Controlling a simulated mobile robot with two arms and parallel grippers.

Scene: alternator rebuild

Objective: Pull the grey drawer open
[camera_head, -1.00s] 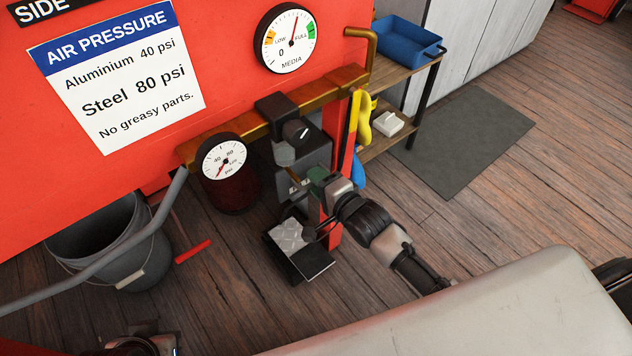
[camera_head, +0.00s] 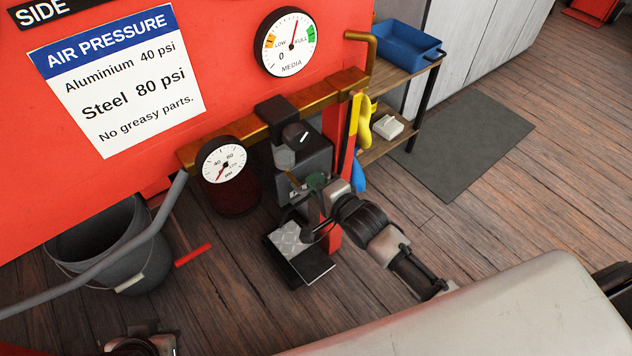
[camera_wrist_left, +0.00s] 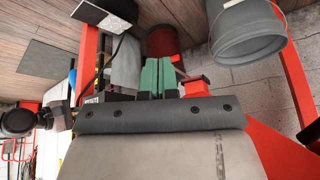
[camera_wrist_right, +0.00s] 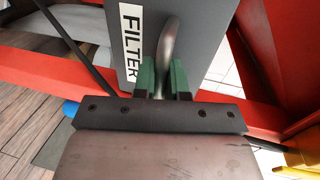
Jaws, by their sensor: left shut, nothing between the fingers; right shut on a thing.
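The grey drawer (camera_wrist_right: 205,30) fills the top of the right wrist view, its face carrying a white FILTER label (camera_wrist_right: 132,45). A curved grey metal handle (camera_wrist_right: 167,45) stands out from it. My right gripper (camera_wrist_right: 160,80), with green fingers, is shut on this handle. In the head view the right gripper (camera_head: 317,182) is at the grey unit (camera_head: 306,152) under the orange-brown pipe; the handle is too small to make out there. I cannot tell how far the drawer is out. My left gripper (camera_wrist_left: 158,76) is shut and empty, away from the drawer.
A foot pedal (camera_head: 312,266) sits on the floor below the right gripper. A grey bucket (camera_head: 112,245) and a red-handled bar (camera_head: 192,255) are at left. A shelf with a blue bin (camera_head: 403,42) stands at back right; a grey mat (camera_head: 465,145) lies on open floor.

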